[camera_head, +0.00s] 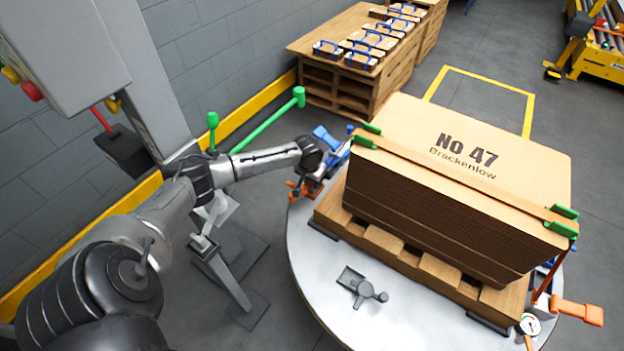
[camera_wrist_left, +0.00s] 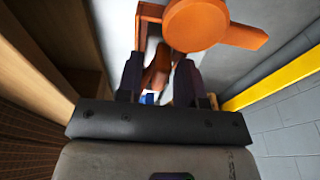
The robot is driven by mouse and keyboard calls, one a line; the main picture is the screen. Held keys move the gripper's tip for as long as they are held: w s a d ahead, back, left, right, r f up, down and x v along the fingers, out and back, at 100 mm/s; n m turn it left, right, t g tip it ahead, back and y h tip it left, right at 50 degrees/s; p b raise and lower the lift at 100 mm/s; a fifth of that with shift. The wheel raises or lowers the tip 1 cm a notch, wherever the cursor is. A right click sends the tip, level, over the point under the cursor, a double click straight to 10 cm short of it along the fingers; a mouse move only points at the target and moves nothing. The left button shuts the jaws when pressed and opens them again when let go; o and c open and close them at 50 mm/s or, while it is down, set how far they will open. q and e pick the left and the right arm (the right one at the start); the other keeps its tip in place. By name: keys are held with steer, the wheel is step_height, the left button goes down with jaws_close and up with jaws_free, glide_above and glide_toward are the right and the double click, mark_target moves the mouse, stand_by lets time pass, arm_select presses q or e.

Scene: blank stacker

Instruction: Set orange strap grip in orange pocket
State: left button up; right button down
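My left gripper (camera_head: 318,168) is at the left end of the pallet, low beside the cardboard stack (camera_head: 455,150). In the left wrist view my left gripper's dark fingers (camera_wrist_left: 158,82) stand apart on either side of a slim orange piece (camera_wrist_left: 157,65), which looks like the strap grip. Whether they press on it is unclear. An orange frame with a round disc and lever (camera_wrist_left: 195,22) is just beyond the fingertips. I cannot make out the pocket's opening. In the head view orange parts (camera_head: 303,188) show beside the gripper, partly hidden. My right gripper is not in view.
The stack sits on a wooden pallet (camera_head: 385,243) on a round grey turntable (camera_head: 310,265). An orange handle (camera_head: 580,311) and a gauge (camera_head: 529,325) are at the right. A small grey lever fitting (camera_head: 362,286) is in front. A green rail (camera_head: 265,125) stands behind my left arm.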

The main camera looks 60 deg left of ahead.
mark_target(309, 189)
arm_select(q)
steer(key=shift+o, duration=0.4)
steer(key=shift+r, duration=0.1)
step_height(309, 189, up, 12)
steer(key=s+p, duration=0.1)
steer(key=p, duration=0.5)
steer(key=shift+s+d+p, duration=0.3)
steer(key=shift+d, duration=0.1)
